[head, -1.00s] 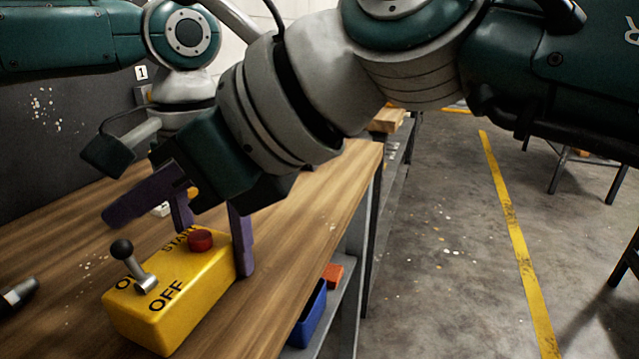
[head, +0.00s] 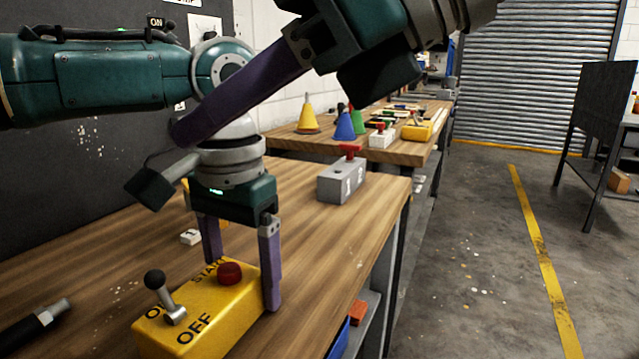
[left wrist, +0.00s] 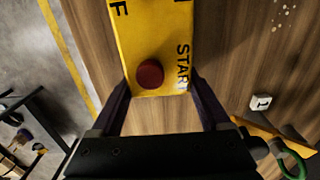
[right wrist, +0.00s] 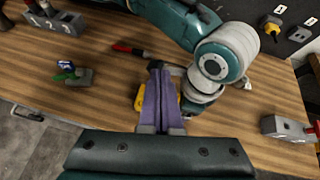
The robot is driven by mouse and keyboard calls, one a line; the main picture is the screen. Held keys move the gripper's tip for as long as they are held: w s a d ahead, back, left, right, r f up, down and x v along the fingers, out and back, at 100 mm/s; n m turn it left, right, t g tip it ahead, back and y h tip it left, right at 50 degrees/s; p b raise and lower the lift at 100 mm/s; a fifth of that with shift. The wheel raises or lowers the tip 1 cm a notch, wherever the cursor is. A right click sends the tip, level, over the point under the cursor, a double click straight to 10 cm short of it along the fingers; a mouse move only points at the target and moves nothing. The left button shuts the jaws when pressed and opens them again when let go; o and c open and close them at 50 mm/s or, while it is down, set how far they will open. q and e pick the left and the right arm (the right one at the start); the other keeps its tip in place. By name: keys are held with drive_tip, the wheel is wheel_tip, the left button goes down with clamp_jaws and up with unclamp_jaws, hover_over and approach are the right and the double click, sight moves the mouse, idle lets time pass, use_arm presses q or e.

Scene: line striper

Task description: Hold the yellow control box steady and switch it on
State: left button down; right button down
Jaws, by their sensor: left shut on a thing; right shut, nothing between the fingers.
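The yellow control box (head: 215,315) lies on the wooden bench, with a red button (head: 229,273), a black-knobbed lever (head: 166,297) and START and OFF lettering. The lever leans to the upper left and partly covers another label. My left gripper (head: 243,283) is shut on the box's button end, one finger on each side; the left wrist view shows this grip around the box (left wrist: 150,35).
A grey block with a red handle (head: 342,183) stands further along the bench. A dark tool (head: 35,325) lies left of the box, and a small white tag (head: 190,237) lies behind it. Coloured cones (head: 307,115) stand on the far bench.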

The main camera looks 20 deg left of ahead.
drive_tip(key=r, duration=0.4)
drive_tip(key=shift+w+d, duration=0.25)
drive_tip(key=shift+d, duration=0.1)
use_arm(q)
unclamp_jaws()
use_arm(e)
drive_tip(key=shift+f, duration=0.1)
use_arm(q)
drive_tip(key=shift+r, duration=0.1)
